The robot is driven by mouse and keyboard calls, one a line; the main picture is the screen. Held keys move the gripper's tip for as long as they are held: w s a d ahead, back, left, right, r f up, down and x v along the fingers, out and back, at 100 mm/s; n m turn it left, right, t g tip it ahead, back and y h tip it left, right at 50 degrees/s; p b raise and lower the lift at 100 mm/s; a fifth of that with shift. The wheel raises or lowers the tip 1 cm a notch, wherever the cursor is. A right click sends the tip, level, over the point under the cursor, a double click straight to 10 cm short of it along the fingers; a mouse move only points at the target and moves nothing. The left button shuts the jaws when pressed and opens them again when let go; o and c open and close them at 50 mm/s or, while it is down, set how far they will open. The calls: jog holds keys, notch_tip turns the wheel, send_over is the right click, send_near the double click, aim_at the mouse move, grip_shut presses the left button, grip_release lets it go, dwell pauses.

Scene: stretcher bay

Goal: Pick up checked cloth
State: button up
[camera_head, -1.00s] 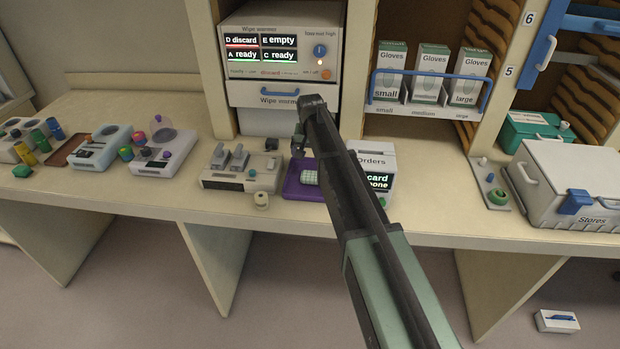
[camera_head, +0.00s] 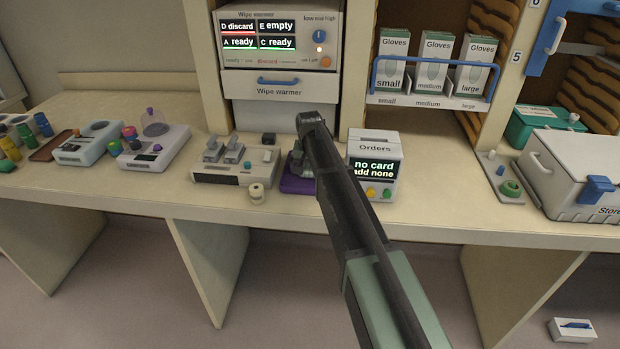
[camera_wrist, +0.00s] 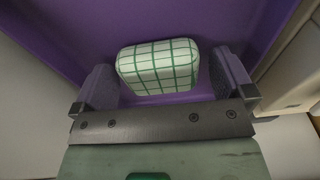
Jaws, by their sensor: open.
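The checked cloth (camera_wrist: 158,66) is a white, rounded bundle with a green grid, lying in a purple tray (camera_wrist: 180,22) in the wrist view. My gripper (camera_wrist: 170,85) is open, with one finger on each side of the cloth and a gap visible beside it. I cannot tell how far above the tray floor the fingers are. In the head view the purple tray (camera_head: 292,185) shows on the counter, and my arm hides the cloth.
An Orders box (camera_head: 374,148) stands right of the tray. The wipe warmer (camera_head: 278,90) is behind. Open counter lies right of the Orders box.

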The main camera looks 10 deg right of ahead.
jog(key=shift+r, duration=0.1)
jog(key=c, duration=0.9)
jog(key=shift+r, duration=0.1)
notch_tip(320, 180, up, 20)
jog(key=p, duration=2)
